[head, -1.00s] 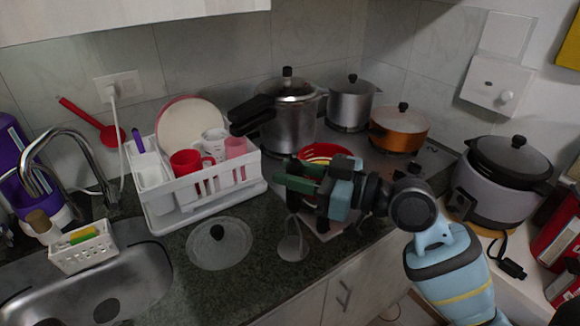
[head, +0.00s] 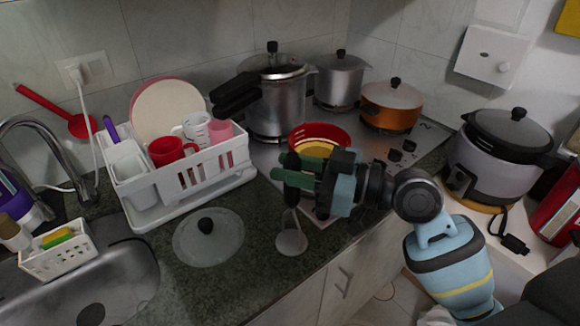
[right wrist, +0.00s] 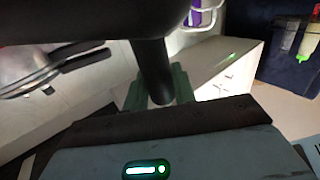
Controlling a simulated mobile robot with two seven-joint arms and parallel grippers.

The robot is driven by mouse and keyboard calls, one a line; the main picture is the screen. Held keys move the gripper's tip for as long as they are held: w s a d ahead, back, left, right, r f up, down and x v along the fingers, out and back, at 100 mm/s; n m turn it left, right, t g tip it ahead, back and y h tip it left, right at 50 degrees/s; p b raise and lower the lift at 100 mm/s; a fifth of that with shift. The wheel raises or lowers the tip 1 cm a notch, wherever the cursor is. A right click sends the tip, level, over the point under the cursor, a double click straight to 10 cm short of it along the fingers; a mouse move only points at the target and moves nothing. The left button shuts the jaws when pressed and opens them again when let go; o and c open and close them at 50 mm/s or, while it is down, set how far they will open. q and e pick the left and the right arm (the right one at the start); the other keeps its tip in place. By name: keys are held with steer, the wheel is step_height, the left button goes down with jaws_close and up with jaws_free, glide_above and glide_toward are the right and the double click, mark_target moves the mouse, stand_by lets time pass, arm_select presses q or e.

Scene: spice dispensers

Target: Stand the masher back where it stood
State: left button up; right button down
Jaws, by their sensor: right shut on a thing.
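My right gripper (head: 304,175) is shut on the masher's dark handle (head: 292,162), above the counter's front part. The masher hangs roughly upright, with its round grey head (head: 291,241) below the fingers near the counter's front edge. I cannot tell whether the head touches the counter. In the right wrist view the thick dark handle (right wrist: 155,70) stands between the green fingers, and the head is hidden. My left gripper is not in view.
A red bowl (head: 335,134) is just behind the gripper, near the stove. A glass lid (head: 190,238) lies to the left, with the white dish rack (head: 205,178) behind it. A pressure cooker (head: 276,105) stands at the back. The rice cooker (head: 485,178) is at right.

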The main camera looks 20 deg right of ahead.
steer(key=shift+f, duration=0.15)
steer(key=c, duration=1.1)
jaws_free()
steer(key=shift+a, duration=0.1)
steer(key=shift+c, duration=0.2)
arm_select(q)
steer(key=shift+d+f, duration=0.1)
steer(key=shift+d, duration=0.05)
arm_select(e)
steer(key=shift+r, duration=0.3)
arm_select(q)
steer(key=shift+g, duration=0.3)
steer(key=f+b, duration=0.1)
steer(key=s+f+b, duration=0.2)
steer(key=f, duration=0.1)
arm_select(e)
steer(key=v, duration=1.2)
steer(key=shift+f, duration=0.1)
